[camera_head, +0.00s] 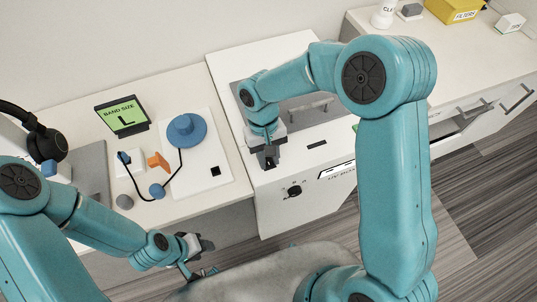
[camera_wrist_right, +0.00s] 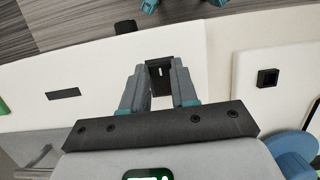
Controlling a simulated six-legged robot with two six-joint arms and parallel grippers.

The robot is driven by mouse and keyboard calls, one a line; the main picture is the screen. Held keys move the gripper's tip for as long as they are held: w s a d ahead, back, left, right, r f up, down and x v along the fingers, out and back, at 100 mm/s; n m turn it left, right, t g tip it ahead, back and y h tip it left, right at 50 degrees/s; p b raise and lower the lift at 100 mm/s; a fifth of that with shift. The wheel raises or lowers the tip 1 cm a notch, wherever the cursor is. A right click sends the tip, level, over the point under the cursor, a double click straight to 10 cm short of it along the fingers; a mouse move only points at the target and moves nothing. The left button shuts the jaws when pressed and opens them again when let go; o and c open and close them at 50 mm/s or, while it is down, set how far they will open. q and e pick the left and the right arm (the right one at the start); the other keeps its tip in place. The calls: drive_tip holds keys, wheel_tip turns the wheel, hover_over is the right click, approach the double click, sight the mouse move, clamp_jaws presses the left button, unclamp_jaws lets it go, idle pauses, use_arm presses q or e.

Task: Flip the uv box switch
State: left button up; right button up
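The white UV box (camera_head: 322,190) stands in the middle of the head view, with part of its label showing on the front. In the right wrist view, a small black switch plate (camera_wrist_right: 160,76) with a pale slot sits on the white top. My right gripper (camera_head: 269,162) points down over the box's front left corner. Its two fingers (camera_wrist_right: 158,68) are apart, with the switch plate showing between them. I cannot tell whether they touch it. In the head view the gripper hides the switch. My left gripper (camera_head: 200,268) is low at the front; its finger gap is unclear.
A black knob (camera_head: 294,191) is on the box's front, and a dark slot (camera_head: 317,144) on its top. To the left are a white board (camera_head: 205,172) with a blue disc (camera_head: 187,130), an orange piece (camera_head: 158,161), and a green sign (camera_head: 122,116). A drawer at right is open.

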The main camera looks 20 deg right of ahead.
drive_tip(key=o, duration=0.4)
drive_tip(key=shift+c, duration=0.2)
drive_tip(key=v, duration=1.6)
drive_tip(key=shift+r, duration=0.2)
